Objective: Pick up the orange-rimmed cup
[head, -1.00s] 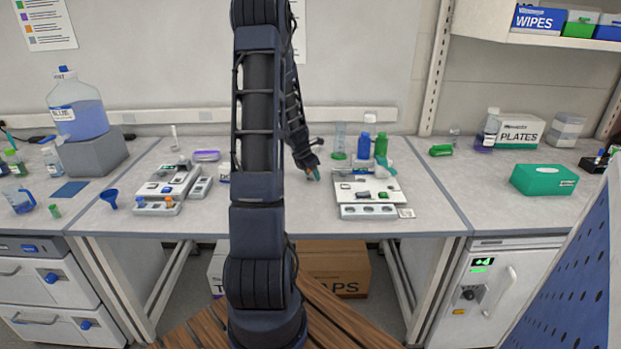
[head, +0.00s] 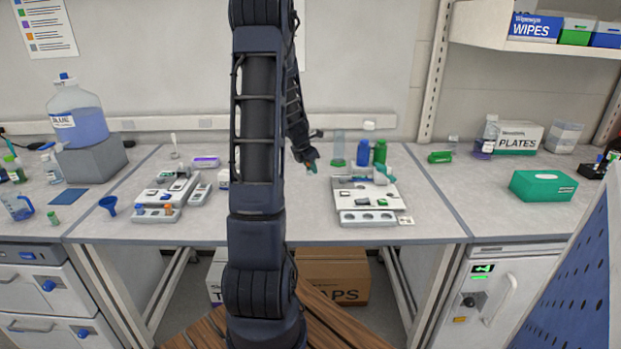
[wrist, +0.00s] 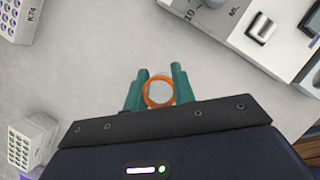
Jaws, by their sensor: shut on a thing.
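The orange-rimmed cup (wrist: 158,91) shows in the wrist view as an orange ring with a pale inside, seen from above. My gripper (wrist: 158,86) has its two teal fingers on either side of the cup and is shut on it. In the head view my gripper (head: 313,167) is over the middle of the bench, left of the white device on the right. The cup cannot be made out in the head view. How high it is above the bench I cannot tell.
A white device (head: 368,216) stands right of my gripper, with blue and green bottles (head: 380,152) behind it. Another device (head: 155,214) and a blue funnel (head: 108,205) are on the left. White racks (wrist: 32,140) lie at the wrist view's left.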

